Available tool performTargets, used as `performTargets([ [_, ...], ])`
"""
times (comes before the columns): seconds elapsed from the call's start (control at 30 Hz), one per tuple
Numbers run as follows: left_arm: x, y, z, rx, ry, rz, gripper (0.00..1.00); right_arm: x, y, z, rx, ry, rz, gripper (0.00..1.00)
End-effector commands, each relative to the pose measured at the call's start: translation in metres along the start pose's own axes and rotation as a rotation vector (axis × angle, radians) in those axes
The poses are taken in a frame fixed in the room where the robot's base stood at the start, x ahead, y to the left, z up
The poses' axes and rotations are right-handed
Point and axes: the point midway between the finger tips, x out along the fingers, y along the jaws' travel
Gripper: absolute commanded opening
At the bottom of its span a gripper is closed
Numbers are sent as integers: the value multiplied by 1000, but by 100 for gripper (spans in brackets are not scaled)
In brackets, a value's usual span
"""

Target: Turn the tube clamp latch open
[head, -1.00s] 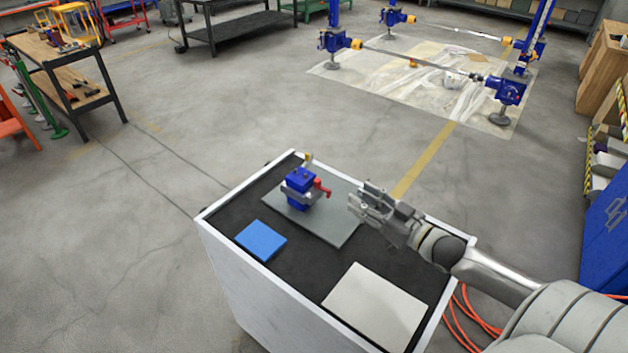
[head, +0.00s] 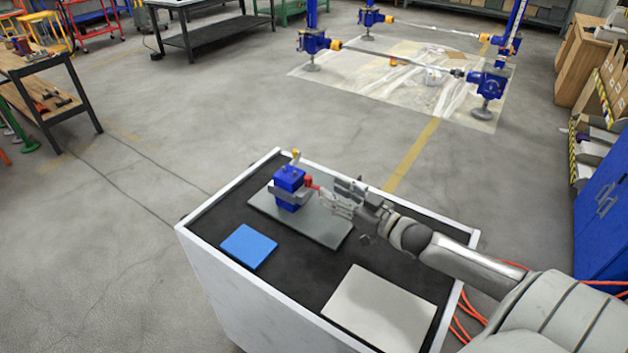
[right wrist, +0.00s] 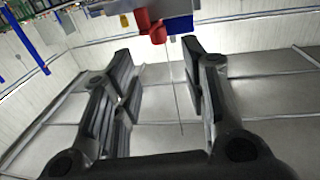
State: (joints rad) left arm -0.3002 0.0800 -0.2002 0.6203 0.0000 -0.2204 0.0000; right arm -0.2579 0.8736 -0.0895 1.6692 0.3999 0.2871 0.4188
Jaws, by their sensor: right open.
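In the right wrist view the red latch (right wrist: 151,24) shows at the top, beyond and between the open fingers (right wrist: 158,52). I cannot tell whether a fingertip touches it. My left gripper is not in view.
The grey plate (head: 320,230) lies on a dark-topped cart with a white rim (head: 222,285). A blue pad (head: 249,246) and a pale flat panel (head: 380,308) lie nearer the front. Open floor surrounds the cart's left and far sides.

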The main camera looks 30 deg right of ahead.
Motion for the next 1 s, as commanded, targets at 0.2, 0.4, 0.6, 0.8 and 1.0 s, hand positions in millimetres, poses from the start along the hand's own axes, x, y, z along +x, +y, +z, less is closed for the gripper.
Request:
performTargets([
  [0.2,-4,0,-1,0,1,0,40,28,0,-2,0,2,1,40],
  [0.4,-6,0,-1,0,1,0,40,52,0,-1,-1,1,0,40],
  [0.6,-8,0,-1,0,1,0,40,67,0,-1,1,0,0,40],
  [0.8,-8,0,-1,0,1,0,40,72,0,1,0,-2,0,40],
  [1.0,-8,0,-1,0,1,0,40,72,0,1,0,-2,0,40],
])
